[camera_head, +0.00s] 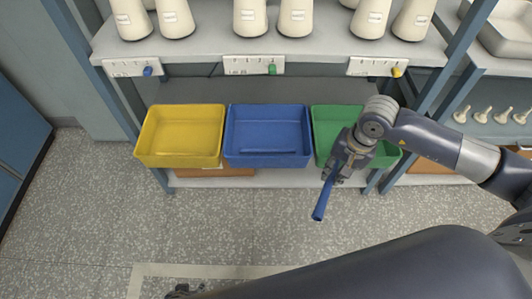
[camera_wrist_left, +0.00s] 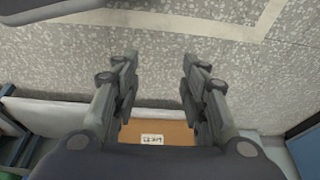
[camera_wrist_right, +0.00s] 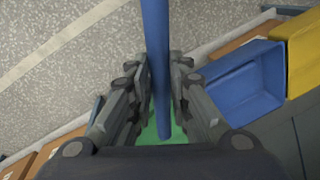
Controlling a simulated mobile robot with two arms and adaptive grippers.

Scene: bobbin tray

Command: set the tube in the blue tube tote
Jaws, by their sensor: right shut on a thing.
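My right gripper (camera_head: 338,172) is shut on a blue tube (camera_head: 323,198), held tilted in front of the green tote, to the right of the blue tote. In the right wrist view the tube (camera_wrist_right: 157,60) runs between the fingers (camera_wrist_right: 160,78). The blue tote (camera_head: 229,140) stands between the yellow and green totes. A thin blue bar shape (camera_head: 268,152) shows low inside it; I cannot tell whether it is another tube. The blue tote also shows right of the gripper in the right wrist view (camera_wrist_right: 262,72). My left gripper (camera_wrist_left: 160,62) is open and empty above the floor.
The yellow tote (camera_head: 181,160) is on the left and the green tote (camera_head: 322,120) on the right, partly hidden by my right arm. A shelf (camera_head: 215,45) with white bobbins (camera_head: 250,18) runs above and behind the totes. The floor (camera_head: 120,200) in front is clear.

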